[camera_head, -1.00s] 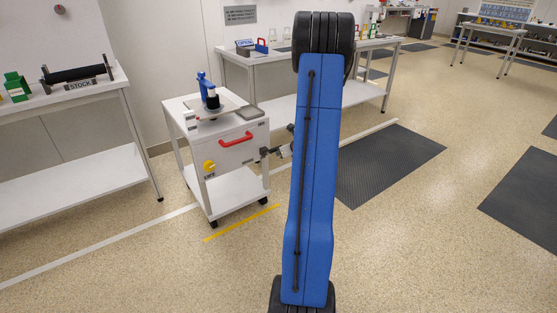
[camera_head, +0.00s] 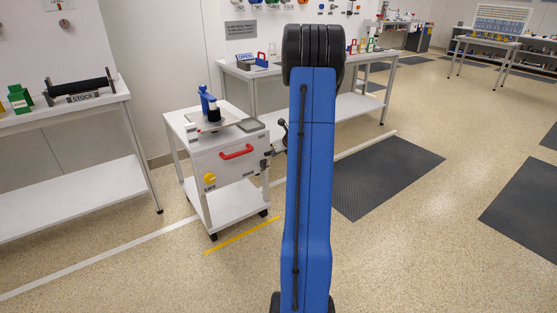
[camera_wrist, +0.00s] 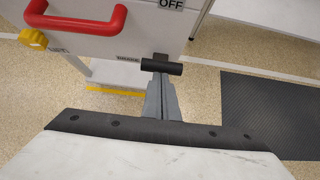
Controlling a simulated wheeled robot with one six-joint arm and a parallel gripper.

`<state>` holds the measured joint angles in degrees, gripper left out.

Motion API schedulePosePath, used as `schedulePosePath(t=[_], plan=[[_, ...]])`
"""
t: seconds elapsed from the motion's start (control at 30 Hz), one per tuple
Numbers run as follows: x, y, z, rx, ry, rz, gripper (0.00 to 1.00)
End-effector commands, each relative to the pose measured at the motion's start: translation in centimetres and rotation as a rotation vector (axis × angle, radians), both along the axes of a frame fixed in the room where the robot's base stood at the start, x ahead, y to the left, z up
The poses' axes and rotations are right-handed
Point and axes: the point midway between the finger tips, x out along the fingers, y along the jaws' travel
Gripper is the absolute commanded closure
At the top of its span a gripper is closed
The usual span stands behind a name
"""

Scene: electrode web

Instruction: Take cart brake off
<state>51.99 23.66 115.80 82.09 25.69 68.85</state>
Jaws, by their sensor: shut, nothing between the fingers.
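The white cart (camera_head: 228,165) stands left of my blue arm. It has a red handle (camera_head: 236,152) and a yellow knob (camera_head: 209,178) on its front. In the wrist view, the brake lever (camera_wrist: 162,67) shows as a black crossbar beside a BRAKE label (camera_wrist: 128,58), below an OFF label (camera_wrist: 171,4). My gripper (camera_wrist: 161,82) is shut and empty. Its grey fingertips are at the near side of the crossbar; I cannot tell whether they touch it. In the head view my arm hides most of the gripper.
A bench with a black roller (camera_head: 82,86) stands at left. A back bench (camera_head: 347,107) stands behind the cart. A dark floor mat (camera_head: 385,175) lies right of my arm. A yellow floor line (camera_head: 241,236) runs by the cart. Open floor lies in front.

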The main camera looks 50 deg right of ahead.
Motion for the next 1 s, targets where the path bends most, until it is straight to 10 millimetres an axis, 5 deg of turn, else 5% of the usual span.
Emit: schedulePosePath(t=[0.5, 1.0], plan=[[5.1, -1.2, 2.2, -0.001, 0.000, 0.001, 1.00], [6.4, -1.5, 2.5, 0.000, 0.000, 0.000, 1.00]])
